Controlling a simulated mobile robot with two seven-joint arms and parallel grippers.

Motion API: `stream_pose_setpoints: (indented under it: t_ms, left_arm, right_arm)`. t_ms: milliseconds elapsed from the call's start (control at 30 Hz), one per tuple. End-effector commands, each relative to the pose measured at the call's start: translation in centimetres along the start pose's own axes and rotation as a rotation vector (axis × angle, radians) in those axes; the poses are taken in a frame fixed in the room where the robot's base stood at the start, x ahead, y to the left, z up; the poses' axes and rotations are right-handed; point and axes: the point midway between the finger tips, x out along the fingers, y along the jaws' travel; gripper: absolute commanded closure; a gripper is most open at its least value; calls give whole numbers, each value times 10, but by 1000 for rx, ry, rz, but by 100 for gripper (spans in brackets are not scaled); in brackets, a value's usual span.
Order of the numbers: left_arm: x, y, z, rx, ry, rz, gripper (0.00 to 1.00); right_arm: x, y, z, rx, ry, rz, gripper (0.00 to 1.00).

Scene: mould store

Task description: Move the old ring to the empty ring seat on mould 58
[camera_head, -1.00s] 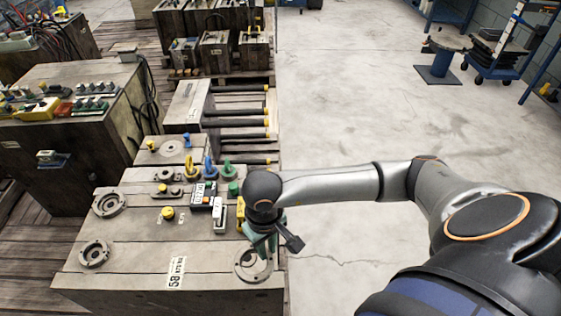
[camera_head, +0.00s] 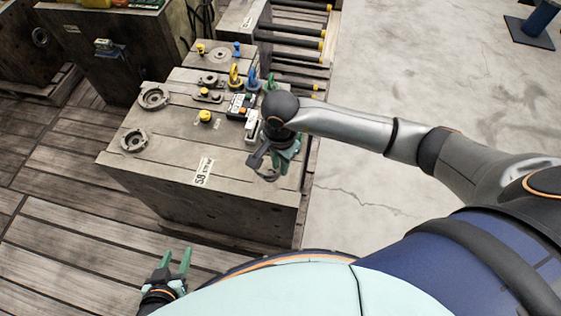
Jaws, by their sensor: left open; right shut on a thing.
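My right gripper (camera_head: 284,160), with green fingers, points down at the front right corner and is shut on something. The fingers and wrist hide most of what it holds, so I cannot tell if this is the old ring. A third round fitting (camera_head: 266,173) is partly hidden beneath it. My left gripper (camera_head: 174,262) is open and empty, low in front of the mould.
Yellow (camera_head: 235,76), blue (camera_head: 253,79) and green (camera_head: 270,83) upright eyes stand on the mould's back part. A yellow knob (camera_head: 205,117) and a small labelled box (camera_head: 241,105) are near its middle. Free floor (camera_head: 430,90) lies to the right.

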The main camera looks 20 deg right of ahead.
Motion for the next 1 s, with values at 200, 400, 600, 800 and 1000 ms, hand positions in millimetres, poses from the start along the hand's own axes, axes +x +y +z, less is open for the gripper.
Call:
stream_pose_setpoints:
  t_ms: [200, 400, 600, 800, 1000]
  left_arm:
    - [8, -1, 9, 0, 0, 0, 50]
    - [16, -1, 18, 0, 0, 0, 50]
    - [22, -2, 24, 0, 0, 0, 50]
    - [22, -2, 24, 0, 0, 0, 50]
    - [22, -2, 24, 0, 0, 0, 50]
  right_arm:
    - [15, -1, 0, -2, -1, -4, 100]
    - [33, 0, 1, -4, -2, -3, 100]
    - [44, -1, 0, -4, -1, -5, 100]
    - [46, -1, 0, -4, -1, -4, 100]
    - [46, -1, 0, -5, -1, -4, 100]
